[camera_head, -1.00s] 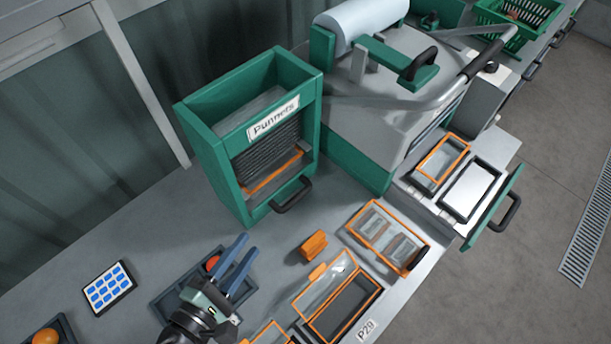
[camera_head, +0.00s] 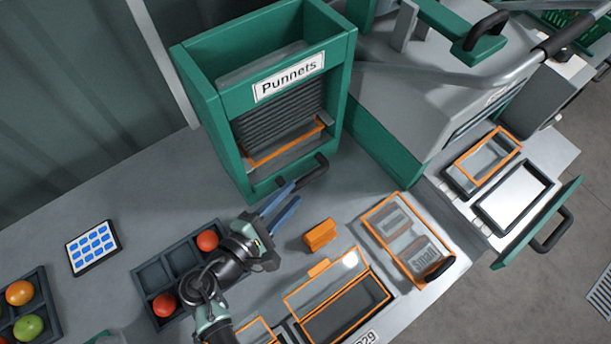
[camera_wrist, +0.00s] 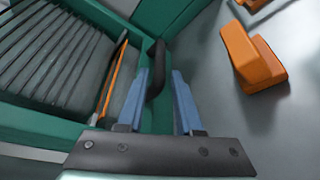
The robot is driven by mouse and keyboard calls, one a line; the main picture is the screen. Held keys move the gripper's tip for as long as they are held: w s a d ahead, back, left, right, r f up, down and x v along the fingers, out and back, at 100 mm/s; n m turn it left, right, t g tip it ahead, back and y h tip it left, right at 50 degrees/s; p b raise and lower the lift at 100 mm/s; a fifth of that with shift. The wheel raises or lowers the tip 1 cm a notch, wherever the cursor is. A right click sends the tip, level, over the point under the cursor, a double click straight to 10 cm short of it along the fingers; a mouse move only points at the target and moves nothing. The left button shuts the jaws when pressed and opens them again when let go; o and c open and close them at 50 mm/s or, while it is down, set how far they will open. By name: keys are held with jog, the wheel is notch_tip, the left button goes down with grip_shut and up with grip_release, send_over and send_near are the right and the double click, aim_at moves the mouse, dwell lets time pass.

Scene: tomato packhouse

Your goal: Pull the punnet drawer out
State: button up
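The green punnet dispenser (camera_head: 202,118), labelled "Punnets", stands on the bench. It holds a stack of dark punnets (camera_head: 278,122) above an orange-rimmed one. The dark handle (camera_head: 312,176) of the drawer is low on its front, and the drawer looks pushed in. My gripper (camera_head: 291,194) is at this handle, its blue fingers apart. In the wrist view, the handle (camera_wrist: 156,68) lies in the gap between the fingertips of my gripper (camera_wrist: 161,78), closer to the left finger. The fingers are not closed on it; I cannot tell whether the left finger touches it.
An orange block (camera_head: 320,234) lies right of my gripper. Orange-rimmed punnets (camera_head: 385,205) lie towards the bench's front edge. A dark tray (camera_head: 152,274) with tomatoes is beside my arm. The sealing machine (camera_head: 440,100) with its pulled-out tray stands right of the dispenser.

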aim_at(300, 187)
jog(key=x, duration=0.6)
jog(key=shift+w+f, duration=0.1)
jog(key=shift+c, duration=0.2)
grip_shut()
jog(key=shift+d, duration=0.1)
dwell(1.0)
